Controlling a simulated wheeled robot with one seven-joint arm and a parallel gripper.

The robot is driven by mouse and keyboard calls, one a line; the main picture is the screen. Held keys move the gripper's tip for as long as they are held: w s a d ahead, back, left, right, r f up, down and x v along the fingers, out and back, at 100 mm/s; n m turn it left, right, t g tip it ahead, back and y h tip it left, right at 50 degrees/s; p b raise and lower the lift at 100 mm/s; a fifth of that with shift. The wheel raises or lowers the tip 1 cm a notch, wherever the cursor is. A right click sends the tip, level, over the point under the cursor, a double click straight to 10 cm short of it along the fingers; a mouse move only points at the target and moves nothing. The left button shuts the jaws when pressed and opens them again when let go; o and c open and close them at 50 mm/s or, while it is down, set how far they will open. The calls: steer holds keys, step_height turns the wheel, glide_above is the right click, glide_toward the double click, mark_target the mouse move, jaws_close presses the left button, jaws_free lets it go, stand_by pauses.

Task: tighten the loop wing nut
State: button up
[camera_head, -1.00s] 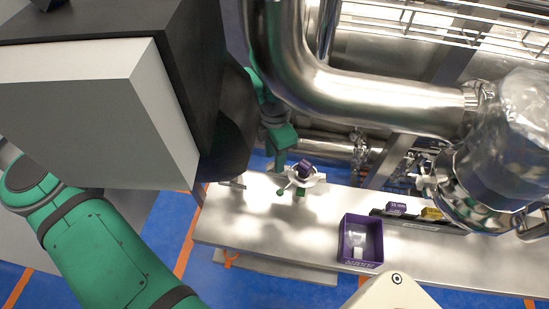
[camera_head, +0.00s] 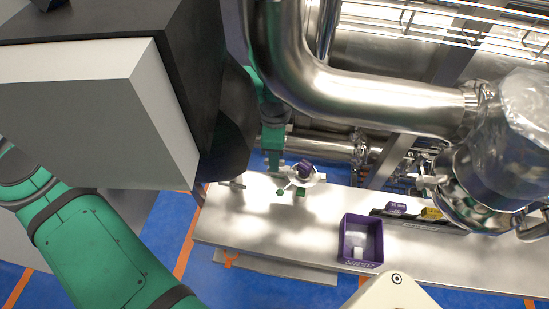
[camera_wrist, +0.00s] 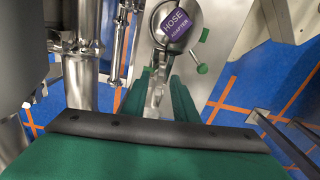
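A round pale clamp ring (camera_head: 310,178) stands on the steel bench with a purple "hose adapter" piece (camera_head: 305,167) at it. The adapter piece (camera_wrist: 174,23) also shows in the wrist view. A green knob (camera_head: 280,192) sticks out beside the ring, and it also shows in the wrist view (camera_wrist: 202,68). My gripper (camera_wrist: 160,88) points its green fingers toward the ring. A silver metal piece (camera_wrist: 154,92) shows between the fingers. I cannot tell if it is the loop wing nut or if the fingers touch it. In the head view my green hand (camera_head: 273,137) is behind the ring.
The bench (camera_head: 270,225) has an open purple bin (camera_head: 360,262) and a dark tray (camera_head: 415,223) with purple and yellow items to the right. Large steel pipes (camera_head: 370,105) run above and behind. A vertical pipe (camera_wrist: 80,80) stands left in the wrist view. The bench's front left is clear.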

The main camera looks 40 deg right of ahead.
steer(key=o, duration=0.6)
steer(key=shift+o, duration=0.2)
steer(key=shift+r, duration=3.05)
step_height(320, 180, up, 11)
steer(key=shift+f, duration=0.15)
